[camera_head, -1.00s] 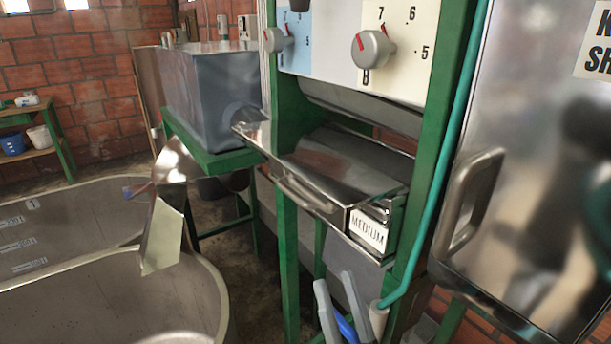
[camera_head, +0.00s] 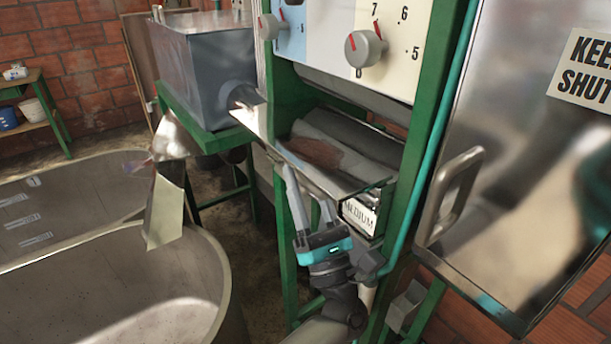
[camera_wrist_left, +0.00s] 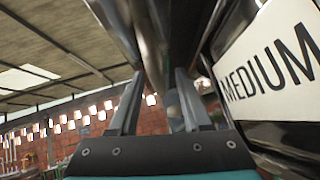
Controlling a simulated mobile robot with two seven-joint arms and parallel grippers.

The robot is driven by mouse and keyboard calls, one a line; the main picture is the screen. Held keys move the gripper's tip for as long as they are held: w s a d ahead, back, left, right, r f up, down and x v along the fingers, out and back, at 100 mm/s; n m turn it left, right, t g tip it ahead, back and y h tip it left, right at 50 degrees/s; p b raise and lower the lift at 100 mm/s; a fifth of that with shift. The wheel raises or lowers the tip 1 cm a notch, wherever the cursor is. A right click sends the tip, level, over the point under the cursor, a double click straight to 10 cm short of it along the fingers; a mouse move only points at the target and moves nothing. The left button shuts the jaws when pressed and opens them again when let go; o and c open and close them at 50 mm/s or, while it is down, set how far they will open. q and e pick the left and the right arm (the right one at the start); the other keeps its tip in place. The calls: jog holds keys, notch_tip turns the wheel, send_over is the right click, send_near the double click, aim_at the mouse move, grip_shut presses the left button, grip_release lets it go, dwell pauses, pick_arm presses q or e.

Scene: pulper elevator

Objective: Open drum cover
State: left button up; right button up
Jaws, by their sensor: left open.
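The drum cover (camera_head: 318,172) is a shiny metal sheet at the front of the machine, below the dial panel. A white MEDIUM label (camera_head: 360,217) is at its right end; it also shows large in the left wrist view (camera_wrist_left: 270,62). My left gripper (camera_head: 306,185) is open, pointing up at the cover's front edge. The cover's bar handle is hidden by the gripper in the head view. In the left wrist view a shiny metal bar (camera_wrist_left: 150,45) lies above and between the fingers (camera_wrist_left: 158,95). I cannot tell whether they touch it. My right gripper is not in view.
A metal door (camera_head: 540,130) with a big handle (camera_head: 450,195) and a KEEP SHUT sign stands close on the right. Green posts (camera_head: 425,130) frame the machine. Large metal tubs (camera_head: 120,285) fill the lower left. A grey tank (camera_head: 215,80) stands behind.

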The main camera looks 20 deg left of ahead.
pick_arm(q)
grip_shut()
dwell(0.3)
dwell(1.1)
